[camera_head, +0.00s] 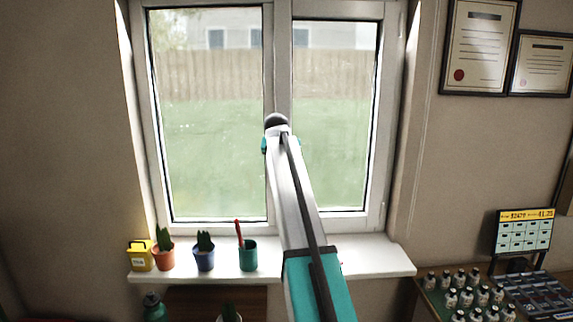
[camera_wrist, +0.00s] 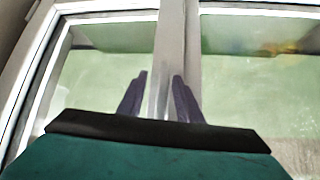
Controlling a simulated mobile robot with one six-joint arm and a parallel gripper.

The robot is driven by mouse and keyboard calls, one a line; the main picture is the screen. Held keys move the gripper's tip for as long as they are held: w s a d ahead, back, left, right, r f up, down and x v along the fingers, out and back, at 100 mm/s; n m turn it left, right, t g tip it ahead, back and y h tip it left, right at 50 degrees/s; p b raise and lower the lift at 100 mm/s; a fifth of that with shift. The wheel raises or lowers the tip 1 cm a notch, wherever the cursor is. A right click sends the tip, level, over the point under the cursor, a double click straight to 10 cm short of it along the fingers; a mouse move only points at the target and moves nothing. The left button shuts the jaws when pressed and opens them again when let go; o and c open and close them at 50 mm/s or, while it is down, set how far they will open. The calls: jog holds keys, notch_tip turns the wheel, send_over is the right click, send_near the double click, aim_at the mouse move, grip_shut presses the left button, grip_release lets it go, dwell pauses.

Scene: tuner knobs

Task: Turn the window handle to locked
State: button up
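The white-framed window (camera_head: 147,120) has two panes and a central upright, which also shows in the wrist view (camera_wrist: 170,40). My arm reaches up to this upright in the head view and covers part of it. I cannot make out the window handle clearly in either view; it may be hidden behind my arm and wrist. In the wrist view my gripper (camera_wrist: 160,76) has its two dark fingers apart, on either side of the pale upright. I cannot tell whether anything lies between them or whether they touch the frame.
The white sill (camera_head: 375,257) holds a yellow box (camera_head: 140,256), two potted plants (camera_head: 163,256) (camera_head: 204,258) and a green cup (camera_head: 248,256) with a red item. Several small bottles (camera_head: 466,298) and a display (camera_head: 524,231) stand at lower right. Framed certificates (camera_head: 480,45) hang at upper right.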

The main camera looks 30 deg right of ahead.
jog(key=shift+w+a+f, duration=0.1)
jog(key=shift+w+a, duration=0.05)
jog(key=shift+a, duration=0.05)
jog(key=shift+s+a+r, duration=0.2)
jog(key=shift+s+r, duration=0.05)
jog(key=shift+r, duration=0.05)
jog(key=b+v, duration=0.2)
jog(key=v, duration=1.1)
jog(key=shift+d, duration=0.1)
